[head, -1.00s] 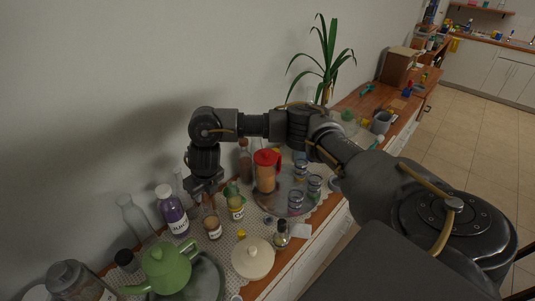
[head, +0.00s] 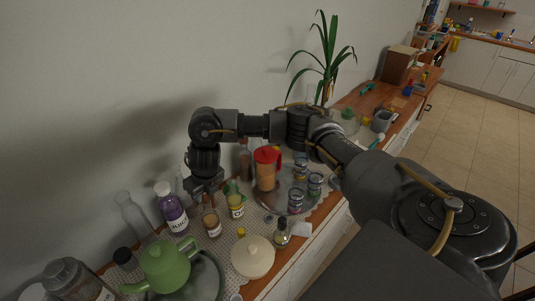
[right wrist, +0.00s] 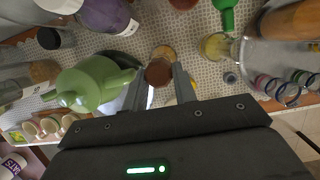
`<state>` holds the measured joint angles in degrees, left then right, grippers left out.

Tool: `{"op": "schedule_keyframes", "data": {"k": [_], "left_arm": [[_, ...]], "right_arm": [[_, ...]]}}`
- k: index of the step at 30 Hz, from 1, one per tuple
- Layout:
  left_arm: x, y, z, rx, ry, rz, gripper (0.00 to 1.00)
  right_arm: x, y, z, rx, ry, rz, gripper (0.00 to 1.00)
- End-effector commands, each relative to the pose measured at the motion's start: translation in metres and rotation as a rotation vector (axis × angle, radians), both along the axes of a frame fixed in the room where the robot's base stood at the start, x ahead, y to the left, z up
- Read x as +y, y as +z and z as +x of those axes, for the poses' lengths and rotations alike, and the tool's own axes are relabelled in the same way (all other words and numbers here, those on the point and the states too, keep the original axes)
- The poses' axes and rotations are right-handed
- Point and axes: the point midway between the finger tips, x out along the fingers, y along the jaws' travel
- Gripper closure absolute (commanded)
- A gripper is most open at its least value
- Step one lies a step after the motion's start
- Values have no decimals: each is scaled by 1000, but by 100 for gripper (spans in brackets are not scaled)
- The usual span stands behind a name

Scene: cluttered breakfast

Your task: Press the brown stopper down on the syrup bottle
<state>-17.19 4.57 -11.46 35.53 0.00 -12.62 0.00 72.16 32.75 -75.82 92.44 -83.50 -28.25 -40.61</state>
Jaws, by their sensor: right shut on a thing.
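The syrup bottle (head: 212,225) is a small clear bottle with amber-brown contents and a pale label. It stands upright on the patterned cloth, directly below my right gripper (head: 208,192). In the right wrist view, the brown stopper (right wrist: 158,73) shows as a round brown top between the two fingers of my right gripper (right wrist: 164,84), which is shut on it. Part of the bottle (right wrist: 164,53) shows just beyond the stopper. The stopper is at the bottle's mouth; how deep it sits cannot be told. My left gripper is not in view.
A green teapot (head: 166,265), a cream lidded pot (head: 252,258) and a dark-topped small bottle (head: 282,236) are nearer. A red-lidded pitcher (head: 266,172) stands on a tray behind.

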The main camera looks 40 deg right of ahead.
Motion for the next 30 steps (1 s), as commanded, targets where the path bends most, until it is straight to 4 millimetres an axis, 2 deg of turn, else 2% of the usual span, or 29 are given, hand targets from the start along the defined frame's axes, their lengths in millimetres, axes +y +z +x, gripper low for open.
{"op": "schedule_keyframes", "data": {"k": [26, 27, 30], "left_arm": [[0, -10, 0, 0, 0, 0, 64], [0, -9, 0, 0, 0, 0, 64], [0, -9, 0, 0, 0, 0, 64]], "right_arm": [[0, -11, 0, 0, 0, 0, 100], [0, -11, 0, 0, 0, 0, 71], [0, -10, 0, 0, 0, 0, 58]]}}
